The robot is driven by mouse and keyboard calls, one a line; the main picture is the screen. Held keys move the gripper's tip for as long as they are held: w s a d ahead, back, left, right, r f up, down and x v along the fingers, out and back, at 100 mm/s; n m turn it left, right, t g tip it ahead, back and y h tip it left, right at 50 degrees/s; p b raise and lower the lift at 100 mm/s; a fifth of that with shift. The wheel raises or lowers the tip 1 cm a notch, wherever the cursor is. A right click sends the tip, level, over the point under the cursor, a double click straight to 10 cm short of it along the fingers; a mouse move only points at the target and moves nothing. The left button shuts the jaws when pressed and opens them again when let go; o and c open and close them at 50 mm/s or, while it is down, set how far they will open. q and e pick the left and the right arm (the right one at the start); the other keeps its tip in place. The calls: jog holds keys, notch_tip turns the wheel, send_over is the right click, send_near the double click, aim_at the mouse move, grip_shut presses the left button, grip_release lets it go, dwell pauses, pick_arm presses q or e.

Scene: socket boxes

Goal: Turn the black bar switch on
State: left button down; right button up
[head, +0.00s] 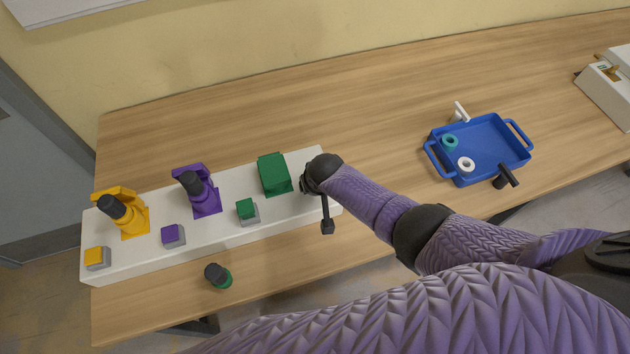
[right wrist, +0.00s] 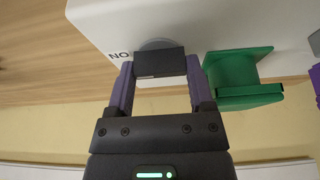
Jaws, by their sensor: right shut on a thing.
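The black bar switch (right wrist: 160,66) sits on a round grey base on the white box (head: 285,216), seen in the right wrist view. The letters "NO", as they read in that view, are printed beside it. My right gripper (right wrist: 160,80) is shut on the bar, with one purple finger on each side. In the head view my right wrist (head: 322,172) is over the right end of the box and hides the switch. My left gripper is not in view.
A green socket block (head: 274,174) stands close beside the gripper. Purple (head: 206,199) and yellow (head: 134,220) sockets hold black-topped plugs further left. A green-and-black plug (head: 218,277) stands in front. A blue tray (head: 487,135) with rings lies right; the table between is clear.

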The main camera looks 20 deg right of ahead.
dwell(0.3)
jog(key=o, duration=1.2)
jog(key=shift+o, duration=0.2)
jog(key=shift+r, duration=0.1)
jog(key=p+v, duration=0.6)
jog(key=v, duration=0.3)
jog(key=shift+s+r+p, duration=0.2)
jog(key=shift+r+p, duration=0.15)
jog(key=shift+p, duration=0.05)
